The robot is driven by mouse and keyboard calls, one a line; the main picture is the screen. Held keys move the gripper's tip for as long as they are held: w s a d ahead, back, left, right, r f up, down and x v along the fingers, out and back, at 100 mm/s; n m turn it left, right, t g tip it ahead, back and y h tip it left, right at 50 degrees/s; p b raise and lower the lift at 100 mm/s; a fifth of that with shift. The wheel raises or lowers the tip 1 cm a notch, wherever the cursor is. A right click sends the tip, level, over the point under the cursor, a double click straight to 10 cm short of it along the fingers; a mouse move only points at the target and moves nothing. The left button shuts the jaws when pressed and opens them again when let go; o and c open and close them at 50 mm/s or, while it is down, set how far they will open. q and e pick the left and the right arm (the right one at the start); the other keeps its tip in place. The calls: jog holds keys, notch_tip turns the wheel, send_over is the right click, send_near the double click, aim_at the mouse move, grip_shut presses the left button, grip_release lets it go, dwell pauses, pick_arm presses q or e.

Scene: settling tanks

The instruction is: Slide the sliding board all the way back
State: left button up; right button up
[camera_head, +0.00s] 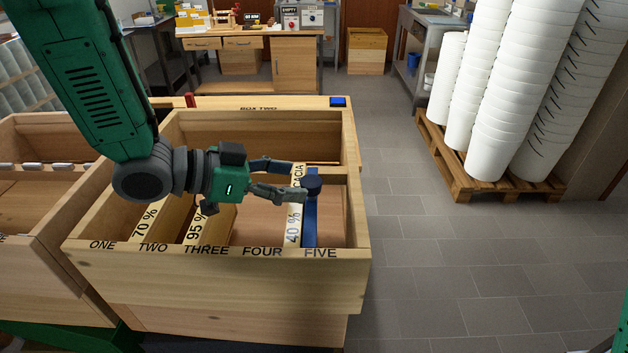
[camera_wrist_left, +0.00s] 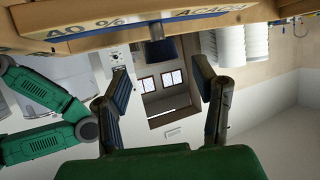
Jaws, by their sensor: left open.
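The sliding board (camera_head: 293,225), labelled 40 % ACACIA, stands across the wooden box (camera_head: 220,279), between the words FOUR and FIVE on the front rim. It has a blue side and a dark blue knob (camera_head: 313,184). My left gripper (camera_head: 298,181) is open beside the knob, its fingers pointing towards it. In the left wrist view, the knob (camera_wrist_left: 162,49) hangs from the board (camera_wrist_left: 130,22) and shows between the open fingertips, with no visible grip on it. My right gripper is not in view.
Other boards marked 70 % (camera_head: 145,222) and 95 % (camera_head: 196,223) stand left in the box. A second wooden box (camera_head: 30,200) adjoins on the left. White buckets (camera_head: 505,100) stand on a pallet (camera_head: 475,178) at right. The floor between is clear.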

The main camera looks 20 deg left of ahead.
aim_at(307, 182)
pick_arm(q)
jog(key=x, duration=0.3)
jog(key=shift+w+d, duration=0.1)
jog(key=shift+w, duration=0.05)
jog(key=shift+w+d+f, duration=0.2)
jog(key=shift+f, duration=0.05)
jog(key=shift+w+f, duration=0.2)
jog(key=shift+w, duration=0.1)
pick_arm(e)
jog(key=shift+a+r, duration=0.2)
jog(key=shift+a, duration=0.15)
